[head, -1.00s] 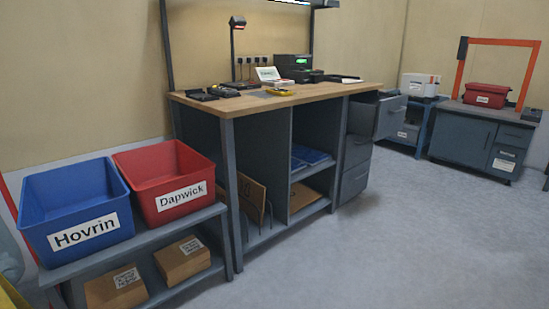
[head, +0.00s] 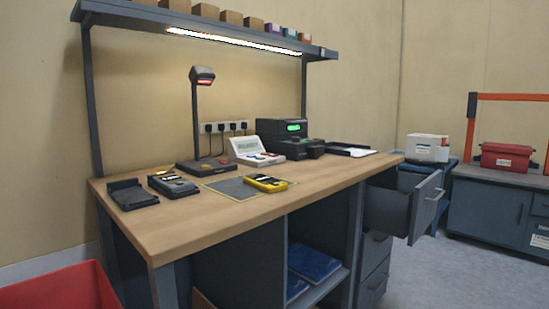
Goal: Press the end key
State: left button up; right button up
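No key marked as the end key can be made out; the labels are too small to read. Several devices that may carry keys stand on the wooden workbench (head: 215,216). A yellow handheld device (head: 265,183) lies on a grey mat (head: 226,189). A dark handheld device (head: 173,184) sits at the left beside a black cradle (head: 130,194). A white device with a raised display (head: 247,147) stands behind the mat. A black machine with a green lit display (head: 283,138) stands to its right. Neither of my grippers is in view.
A scanner on a stand (head: 202,77) rises at the back of the bench. A lit shelf (head: 228,27) with small boxes hangs above. An open drawer (head: 418,207) juts out at the right. A red bin (head: 62,288) is at lower left. The bench's front strip is clear.

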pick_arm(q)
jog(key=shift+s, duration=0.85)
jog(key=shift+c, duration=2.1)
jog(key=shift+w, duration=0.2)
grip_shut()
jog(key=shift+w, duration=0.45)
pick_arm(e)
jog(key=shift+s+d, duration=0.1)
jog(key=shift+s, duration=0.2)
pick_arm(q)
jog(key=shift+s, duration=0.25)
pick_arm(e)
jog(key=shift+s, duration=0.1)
